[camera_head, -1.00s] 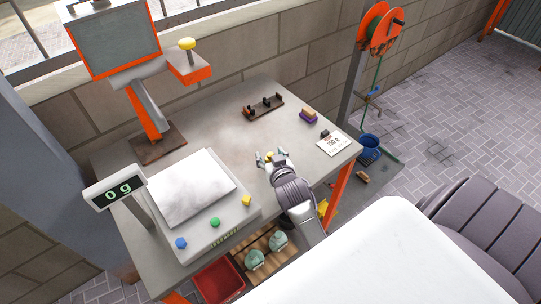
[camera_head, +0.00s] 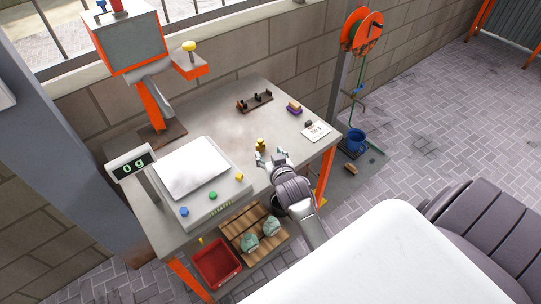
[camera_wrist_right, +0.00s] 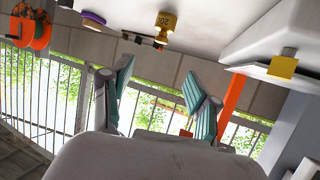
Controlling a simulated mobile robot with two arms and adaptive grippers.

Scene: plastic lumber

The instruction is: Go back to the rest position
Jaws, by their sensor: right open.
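My right gripper (camera_head: 268,156) is over the near edge of the grey workbench (camera_head: 225,130), its fingers spread with nothing between them. In the right wrist view the teal finger pads (camera_wrist_right: 158,90) also stand well apart. A small yellow weight (camera_head: 261,145) stands upright on the bench just beyond the fingertips, apart from them. My left gripper is not in view.
A scale (camera_head: 192,170) with a display (camera_head: 130,162) reading "0 g" is on the bench's left. A dark rack (camera_head: 255,101), a purple-and-yellow block (camera_head: 294,107) and a card (camera_head: 316,131) lie farther right. A red bin (camera_head: 217,262) and wooden pallet (camera_head: 247,222) sit below.

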